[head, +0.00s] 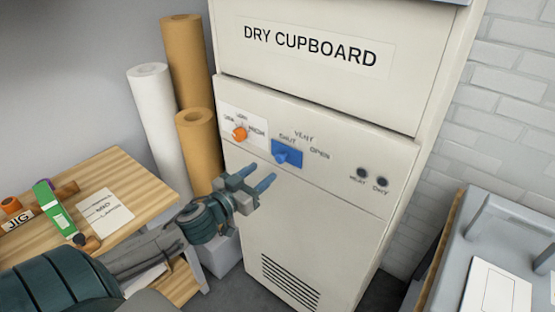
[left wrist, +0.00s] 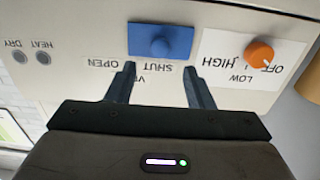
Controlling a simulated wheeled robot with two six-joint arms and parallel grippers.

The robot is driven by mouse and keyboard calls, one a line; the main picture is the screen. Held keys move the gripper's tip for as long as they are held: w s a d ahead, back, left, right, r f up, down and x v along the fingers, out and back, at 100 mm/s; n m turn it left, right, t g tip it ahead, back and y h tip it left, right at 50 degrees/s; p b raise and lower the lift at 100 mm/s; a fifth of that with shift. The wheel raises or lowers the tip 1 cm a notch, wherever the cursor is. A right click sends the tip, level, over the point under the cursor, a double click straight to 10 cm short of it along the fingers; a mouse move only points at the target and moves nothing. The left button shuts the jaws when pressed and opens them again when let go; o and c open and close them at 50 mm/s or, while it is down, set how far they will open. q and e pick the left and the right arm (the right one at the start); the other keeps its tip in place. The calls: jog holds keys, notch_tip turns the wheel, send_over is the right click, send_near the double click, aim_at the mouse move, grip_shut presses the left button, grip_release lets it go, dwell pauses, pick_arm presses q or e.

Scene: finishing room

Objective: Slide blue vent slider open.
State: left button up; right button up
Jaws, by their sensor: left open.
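The blue vent slider (head: 287,154) is on the front panel of the dry cupboard (head: 330,235). It sits beneath the printed word SHUT, with OPEN printed to its right. My left gripper (head: 254,178) is open and empty, below and left of the slider in the head view. In the left wrist view, where the panel appears upside down, the slider (left wrist: 160,42) lies ahead of the two spread fingertips (left wrist: 160,70). I see no contact between fingers and slider. My right gripper is not in view.
An orange dial (head: 240,133) is left of the slider, and two dark round HEAT and DRY fittings (head: 372,178) are right. Paper rolls (head: 160,115) and a wooden bench (head: 140,180) stand left. A grey surface (head: 515,235) is at right.

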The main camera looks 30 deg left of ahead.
aim_at(278, 159)
pick_arm(q)
jog(key=w, duration=0.2)
jog(key=w+p, duration=0.1)
jog(key=w, duration=0.2)
jog(key=shift+w+d+r, duration=0.15)
jog(key=shift+w+d, duration=0.1)
jog(key=shift+w, duration=0.15)
jog(key=shift+w+p, duration=0.35)
jog(key=shift+w, duration=0.45)
jog(key=shift+c, duration=0.4)
grip_shut()
jog(key=shift+d, duration=0.1)
